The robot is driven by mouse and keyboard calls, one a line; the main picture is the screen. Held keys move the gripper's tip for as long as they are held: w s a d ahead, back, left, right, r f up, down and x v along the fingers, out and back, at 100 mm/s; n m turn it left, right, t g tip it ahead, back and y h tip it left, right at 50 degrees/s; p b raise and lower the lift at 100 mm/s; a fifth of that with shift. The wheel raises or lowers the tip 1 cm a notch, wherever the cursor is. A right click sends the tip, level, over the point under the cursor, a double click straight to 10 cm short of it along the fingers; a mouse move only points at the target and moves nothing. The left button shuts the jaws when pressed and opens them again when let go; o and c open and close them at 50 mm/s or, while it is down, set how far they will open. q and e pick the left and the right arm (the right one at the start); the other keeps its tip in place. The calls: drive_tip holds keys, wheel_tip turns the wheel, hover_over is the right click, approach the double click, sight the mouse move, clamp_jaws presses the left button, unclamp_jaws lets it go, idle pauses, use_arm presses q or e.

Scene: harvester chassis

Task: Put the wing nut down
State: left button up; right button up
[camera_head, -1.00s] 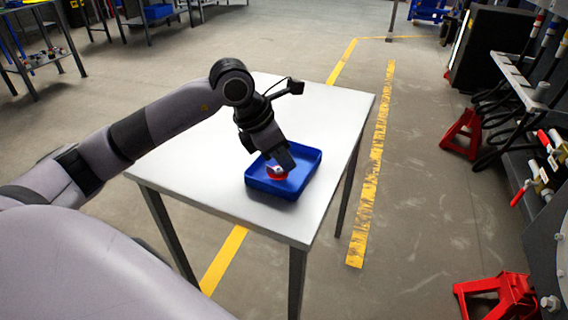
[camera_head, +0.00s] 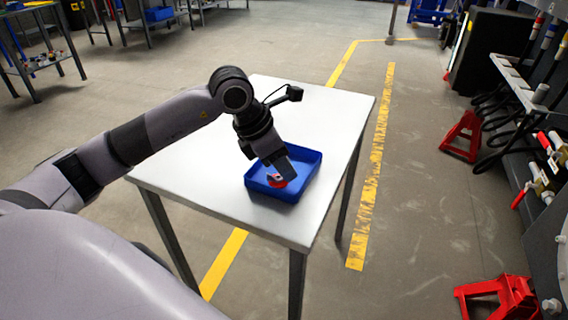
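A blue tray (camera_head: 309,166) stands on the white table near its front right part. My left gripper (camera_head: 284,172) reaches down into the tray from the left. A small red and grey thing, which I take to be the wing nut (camera_head: 275,181), is at the fingertips, low inside the tray. It is too small to tell whether it touches the tray floor. The fingers are seen from the side and partly cover it, so I cannot tell whether they are shut on it. My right gripper is not in view.
The white table (camera_head: 215,178) is bare around the tray. Red stands (camera_head: 462,135) and a machine with hoses are at the right. Another table (camera_head: 40,62) with small parts stands at the far left. Yellow lines mark the open floor.

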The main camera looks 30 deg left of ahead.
use_arm(q)
drive_tip(key=p+v, duration=0.1)
drive_tip(key=v, duration=1)
drive_tip(key=shift+r, duration=0.25)
drive_tip(key=shift+s+a, duration=0.1)
